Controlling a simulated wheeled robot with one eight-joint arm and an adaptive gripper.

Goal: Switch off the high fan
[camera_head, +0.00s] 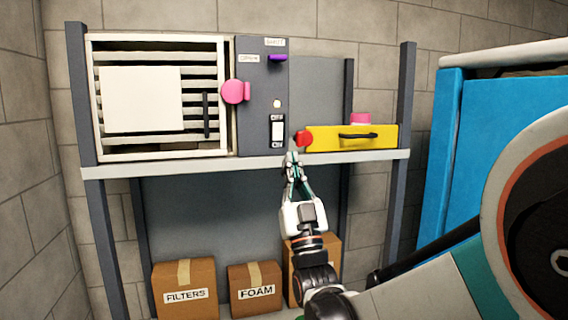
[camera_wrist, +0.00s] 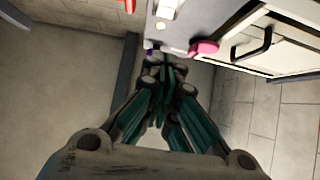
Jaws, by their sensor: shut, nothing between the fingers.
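The fan unit stands on the upper shelf, with a white louvred front (camera_head: 205,125) and a dark grey control panel (camera_head: 258,85) at its right. A white rocker switch (camera_head: 278,131) sits low on the panel, with OFF above it and what looks like ON below. A small pale lamp (camera_head: 277,104) is above it. In the wrist view the switch (camera_wrist: 167,9) is at the top edge, partly cut off. My gripper (camera_head: 292,156) is shut and empty, just below and right of the switch, before the shelf edge; its closed fingers (camera_wrist: 168,64) show in the wrist view.
A pink knob (camera_head: 235,91) and purple lever (camera_head: 278,58) stick out from the panel. A yellow drawer box (camera_head: 325,140) with a red knob (camera_head: 304,138) sits to the right. The shelf edge (camera_head: 240,162) runs below. Cardboard boxes (camera_head: 184,277) stand underneath; a blue cabinet (camera_head: 440,150) is right.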

